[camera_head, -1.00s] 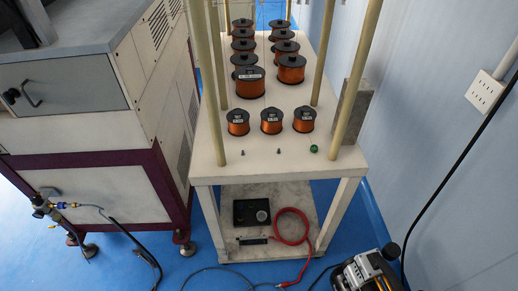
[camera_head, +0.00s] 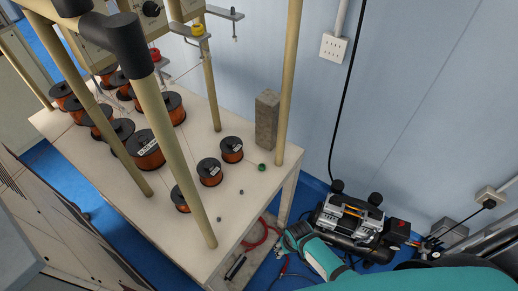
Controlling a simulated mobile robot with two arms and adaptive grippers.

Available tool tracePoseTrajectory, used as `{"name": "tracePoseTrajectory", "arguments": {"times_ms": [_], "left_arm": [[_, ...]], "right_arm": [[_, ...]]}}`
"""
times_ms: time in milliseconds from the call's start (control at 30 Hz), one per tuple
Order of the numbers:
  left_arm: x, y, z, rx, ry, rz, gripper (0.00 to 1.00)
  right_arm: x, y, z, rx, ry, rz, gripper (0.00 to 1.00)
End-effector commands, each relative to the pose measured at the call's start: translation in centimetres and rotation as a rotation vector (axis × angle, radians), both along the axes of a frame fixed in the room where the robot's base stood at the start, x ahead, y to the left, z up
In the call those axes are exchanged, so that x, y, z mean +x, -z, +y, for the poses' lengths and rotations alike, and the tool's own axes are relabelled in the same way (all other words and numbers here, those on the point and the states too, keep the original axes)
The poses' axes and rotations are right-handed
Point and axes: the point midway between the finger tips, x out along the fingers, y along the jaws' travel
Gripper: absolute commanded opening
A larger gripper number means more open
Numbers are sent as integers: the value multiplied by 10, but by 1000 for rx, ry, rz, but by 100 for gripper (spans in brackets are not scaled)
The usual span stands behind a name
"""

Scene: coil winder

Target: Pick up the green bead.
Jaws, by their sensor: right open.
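The small green bead (camera_head: 262,167) sits on the white tabletop near its right corner, close to a pale post and a small copper spool. My right arm comes in from the lower right. Its dark right gripper (camera_head: 291,241) is off the table's right side, apart from the bead and nearer the camera. It is open; its fingers are small and hard to make out. Nothing shows in it. My left gripper is out of view.
The white table (camera_head: 175,238) carries several copper spools (camera_head: 144,150) and a grey block (camera_head: 266,119). Pale posts (camera_head: 289,80) rise around it. A compressor (camera_head: 350,222) stands on the blue floor at right. A red hose (camera_head: 268,232) lies on the lower shelf.

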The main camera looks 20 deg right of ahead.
Motion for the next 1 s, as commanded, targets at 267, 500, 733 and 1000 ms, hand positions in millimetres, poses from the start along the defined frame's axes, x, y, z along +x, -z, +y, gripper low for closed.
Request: {"name": "tracePoseTrajectory", "arguments": {"times_ms": [267, 500, 733, 1000], "left_arm": [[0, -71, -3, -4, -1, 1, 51], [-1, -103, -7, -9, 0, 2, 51], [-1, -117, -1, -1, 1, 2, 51], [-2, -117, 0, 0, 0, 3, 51]], "right_arm": [[72, -175, 21, 33, 55, -2, 52], [101, -267, 31, 46, 83, 1, 52], [144, -318, 36, 44, 151, 38, 52], [205, -339, 30, 20, 275, 90, 52]]}}
